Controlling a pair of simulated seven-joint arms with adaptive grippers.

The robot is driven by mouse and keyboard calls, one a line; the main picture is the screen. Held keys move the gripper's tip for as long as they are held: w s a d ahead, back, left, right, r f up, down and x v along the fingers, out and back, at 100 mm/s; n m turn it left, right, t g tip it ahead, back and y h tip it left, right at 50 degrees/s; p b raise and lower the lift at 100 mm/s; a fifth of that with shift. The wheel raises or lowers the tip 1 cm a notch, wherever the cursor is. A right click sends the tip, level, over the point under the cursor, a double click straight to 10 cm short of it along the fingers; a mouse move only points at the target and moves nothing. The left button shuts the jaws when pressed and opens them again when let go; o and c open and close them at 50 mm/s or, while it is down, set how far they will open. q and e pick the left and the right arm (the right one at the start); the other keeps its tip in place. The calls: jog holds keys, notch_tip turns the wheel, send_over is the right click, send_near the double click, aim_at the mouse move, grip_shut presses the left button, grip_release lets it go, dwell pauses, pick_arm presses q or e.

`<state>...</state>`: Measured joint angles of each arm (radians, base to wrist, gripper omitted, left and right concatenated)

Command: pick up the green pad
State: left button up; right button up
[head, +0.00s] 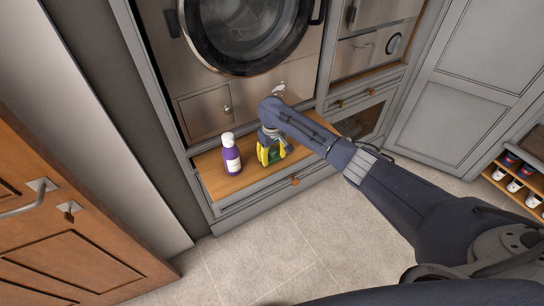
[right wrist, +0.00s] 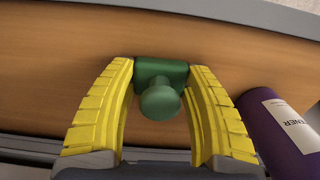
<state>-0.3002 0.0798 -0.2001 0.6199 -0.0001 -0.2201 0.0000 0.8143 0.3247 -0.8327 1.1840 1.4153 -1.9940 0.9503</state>
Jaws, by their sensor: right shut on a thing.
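The green pad (right wrist: 161,87) is a small dark green block with a round knob. In the right wrist view it sits between the yellow fingertips of my right gripper (right wrist: 161,72), which is shut on it. In the head view my right gripper (head: 271,154) points down over the wooden pull-out shelf (head: 222,185), and a bit of green shows between its fingers. I cannot tell whether the pad touches the shelf. My left gripper is not in view.
A purple bottle with a white cap (head: 231,155) stands just left of my right gripper on the shelf; it also shows in the right wrist view (right wrist: 273,128). A front-loading washer (head: 250,30) is above. The tiled floor (head: 270,245) in front is clear.

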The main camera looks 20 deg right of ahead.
aim_at(272, 149)
jog(key=shift+r, duration=0.15)
notch_tip(272, 149, up, 20)
dwell(0.8)
